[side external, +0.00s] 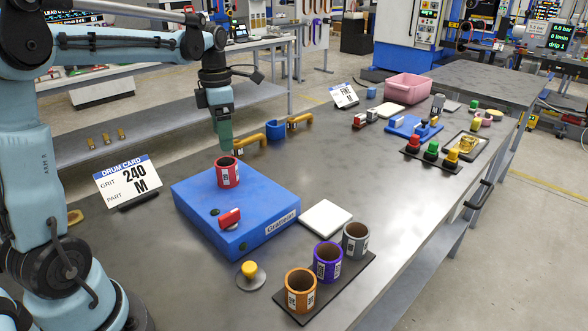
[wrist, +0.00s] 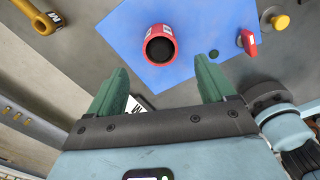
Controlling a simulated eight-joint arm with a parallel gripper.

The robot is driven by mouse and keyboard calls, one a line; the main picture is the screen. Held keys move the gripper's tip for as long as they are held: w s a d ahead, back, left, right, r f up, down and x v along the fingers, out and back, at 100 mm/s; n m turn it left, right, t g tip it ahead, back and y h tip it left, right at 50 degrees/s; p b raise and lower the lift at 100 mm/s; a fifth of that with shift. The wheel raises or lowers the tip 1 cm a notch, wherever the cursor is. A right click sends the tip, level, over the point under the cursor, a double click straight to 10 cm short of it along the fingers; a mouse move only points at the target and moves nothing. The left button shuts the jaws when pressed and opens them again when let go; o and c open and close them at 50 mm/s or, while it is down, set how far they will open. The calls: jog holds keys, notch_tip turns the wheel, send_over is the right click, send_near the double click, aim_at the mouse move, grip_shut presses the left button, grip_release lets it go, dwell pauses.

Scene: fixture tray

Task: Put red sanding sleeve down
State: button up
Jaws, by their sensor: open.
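The sleeve is clear of both fingers.
A red switch (side external: 229,217) sits on the box front. Orange (side external: 301,295), purple (side external: 328,266) and grey (side external: 355,243) sleeves stand on a dark tray at the front. A white pad (side external: 325,218), yellow knob (side external: 249,270) and drum card (side external: 128,182) are nearby. Orange handles (side external: 250,142) lie behind.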

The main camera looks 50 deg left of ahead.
aim_at(225, 159)
jog(key=shift+s+f, duration=0.1)
jog(key=shift+f, duration=4.45)
jog(key=shift+c, duration=0.5)
jog(key=c, duration=1)
jog(key=shift+r, duration=0.2)
